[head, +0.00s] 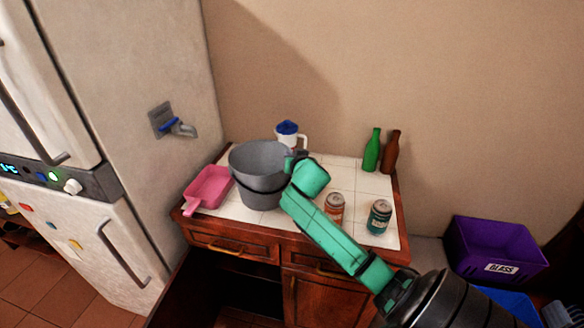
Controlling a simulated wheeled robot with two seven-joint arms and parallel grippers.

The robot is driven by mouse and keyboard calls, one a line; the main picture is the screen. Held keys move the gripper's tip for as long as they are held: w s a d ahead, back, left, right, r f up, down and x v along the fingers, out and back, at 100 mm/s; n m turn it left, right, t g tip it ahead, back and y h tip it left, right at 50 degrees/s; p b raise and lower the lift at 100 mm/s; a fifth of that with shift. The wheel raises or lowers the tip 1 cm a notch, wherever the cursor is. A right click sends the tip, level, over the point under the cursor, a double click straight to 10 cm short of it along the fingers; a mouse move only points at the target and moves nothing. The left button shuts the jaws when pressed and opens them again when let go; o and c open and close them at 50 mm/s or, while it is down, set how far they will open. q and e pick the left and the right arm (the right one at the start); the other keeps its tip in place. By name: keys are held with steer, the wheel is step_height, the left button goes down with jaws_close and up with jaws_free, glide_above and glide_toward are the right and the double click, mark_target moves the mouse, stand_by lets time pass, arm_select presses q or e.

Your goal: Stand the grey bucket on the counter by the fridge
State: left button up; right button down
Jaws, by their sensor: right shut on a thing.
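The grey bucket (258,181) is upright over the white tiled counter (237,211), to the right of the white fridge (70,180). I cannot tell whether its base touches the counter. My right arm, teal, reaches in from the lower right. My right gripper (294,158) is shut on the bucket at the right side of its rim, and the fingertips are largely hidden by the wrist. My left gripper is not in view.
A pink dustpan (208,188) lies left of the bucket. A white jug (290,134) stands behind it. Two cans (335,206) (379,216) stand front right, and green (372,150) and brown (390,152) bottles back right. A purple GLASS crate (495,249) is right of the counter.

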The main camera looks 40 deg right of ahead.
step_height(320, 180, down, 5)
steer(key=shift+r, duration=0.1)
steer(key=c, duration=0.9)
jaws_free()
steer(key=shift+a, duration=0.1)
steer(key=shift+r, duration=0.1)
steer(key=b+v, duration=0.1)
steer(key=v, duration=1.1)
steer(key=shift+b, duration=0.35)
